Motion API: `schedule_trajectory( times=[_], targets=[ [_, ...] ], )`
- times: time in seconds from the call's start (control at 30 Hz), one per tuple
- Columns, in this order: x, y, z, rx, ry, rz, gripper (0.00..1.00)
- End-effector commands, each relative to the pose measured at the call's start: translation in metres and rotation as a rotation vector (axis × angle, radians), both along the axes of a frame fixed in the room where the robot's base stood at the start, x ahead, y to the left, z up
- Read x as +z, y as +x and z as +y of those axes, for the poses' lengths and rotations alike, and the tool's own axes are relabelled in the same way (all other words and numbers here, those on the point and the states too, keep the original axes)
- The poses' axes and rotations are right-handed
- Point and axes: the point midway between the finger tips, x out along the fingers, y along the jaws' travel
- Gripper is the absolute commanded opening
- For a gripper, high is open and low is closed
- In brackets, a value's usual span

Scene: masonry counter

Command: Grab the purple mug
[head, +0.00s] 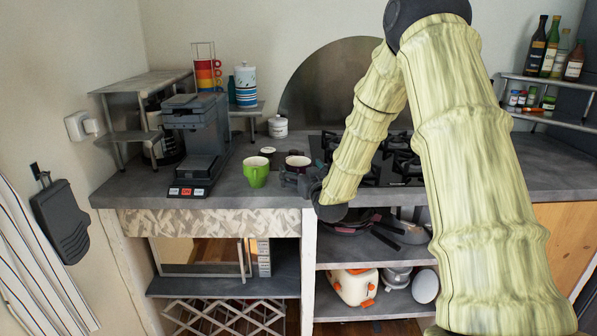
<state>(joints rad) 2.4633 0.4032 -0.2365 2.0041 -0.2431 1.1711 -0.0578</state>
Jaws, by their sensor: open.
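A mug with a dark purple-red inside and pale rim (298,161) stands upright on the grey counter, right of a green mug (256,172). It is the only mug here that looks purple; its lower part is hidden behind my gripper. My gripper (288,178) is dark and small in the head view, low over the counter's front edge, just in front of this mug. It is open, and I see nothing held in it. Whether its fingers touch the mug cannot be told.
A dark coffee machine (196,140) stands left of the mugs. A small dark-topped jar (268,152) and a white lidded pot (278,127) sit behind them. A black gas hob (400,160) lies to the right, partly behind my arm. Pans (350,224) lie on the shelf below.

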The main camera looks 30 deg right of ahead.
Motion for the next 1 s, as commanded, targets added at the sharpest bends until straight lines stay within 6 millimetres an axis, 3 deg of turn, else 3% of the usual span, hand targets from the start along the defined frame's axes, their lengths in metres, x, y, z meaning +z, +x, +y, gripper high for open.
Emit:
schedule_trajectory(
  times=[0.33,0.63,1.0],
  targets=[
    [0.0002,0.0073,-0.0012,0.000,0.000,0.000,1.00],
    [0.0002,0.0071,-0.0011,0.001,0.000,0.000,0.47],
    [0.0048,0.0073,-0.0010,0.001,0.000,-0.001,0.47]
  ],
)
